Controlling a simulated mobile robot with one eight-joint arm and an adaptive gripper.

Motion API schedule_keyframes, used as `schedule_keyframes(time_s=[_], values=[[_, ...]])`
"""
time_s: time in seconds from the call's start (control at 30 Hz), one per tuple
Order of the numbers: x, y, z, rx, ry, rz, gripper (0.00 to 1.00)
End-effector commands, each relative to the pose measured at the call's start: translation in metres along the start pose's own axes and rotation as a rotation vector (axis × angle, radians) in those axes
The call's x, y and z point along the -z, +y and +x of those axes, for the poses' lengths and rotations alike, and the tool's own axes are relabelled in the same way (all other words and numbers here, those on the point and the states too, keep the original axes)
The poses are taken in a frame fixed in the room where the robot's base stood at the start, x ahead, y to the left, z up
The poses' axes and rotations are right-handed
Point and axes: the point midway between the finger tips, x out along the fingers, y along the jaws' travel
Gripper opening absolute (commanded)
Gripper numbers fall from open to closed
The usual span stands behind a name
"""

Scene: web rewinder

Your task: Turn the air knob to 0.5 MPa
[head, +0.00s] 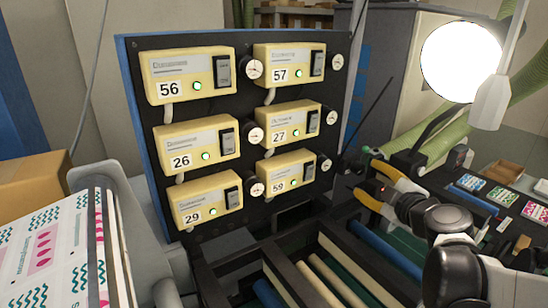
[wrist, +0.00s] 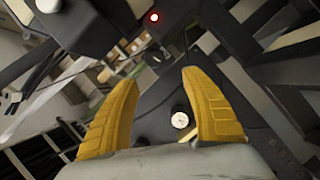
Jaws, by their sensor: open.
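My gripper (head: 362,177) is open and empty at the right of the control panel in the head view, its yellow fingers pointing left. In the wrist view my gripper (wrist: 160,78) shows two spread yellow fingers. A small round pale knob-like part (wrist: 180,120) on a dark surface shows between them, apart from both. I cannot tell whether it is the air knob. Several round white dials, one at the panel's upper right (head: 337,62), sit beside the yellow units. Their readings are too small to read, and no 0.5 MPa mark is legible.
The dark panel (head: 150,128) carries several yellow units with number labels and green lights. Rollers in a dark frame (head: 318,272) lie below. A printed web roll (head: 45,255) is at left. A bright lamp (head: 462,62) hangs at right. A red light (wrist: 154,17) glows in the wrist view.

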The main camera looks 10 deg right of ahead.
Motion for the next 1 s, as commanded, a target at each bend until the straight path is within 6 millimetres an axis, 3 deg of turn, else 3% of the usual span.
schedule_keyframes(time_s=[0.17, 0.4, 0.6, 1.0], values=[[0.0, 0.001, 0.021, 0.0, 0.002, -0.006, 0.55], [0.001, 0.001, 0.069, 0.0, 0.002, -0.004, 0.55], [0.0, 0.001, 0.097, 0.0, 0.001, -0.004, 0.55], [0.0, 0.001, 0.106, -0.001, -0.001, -0.004, 0.55]])
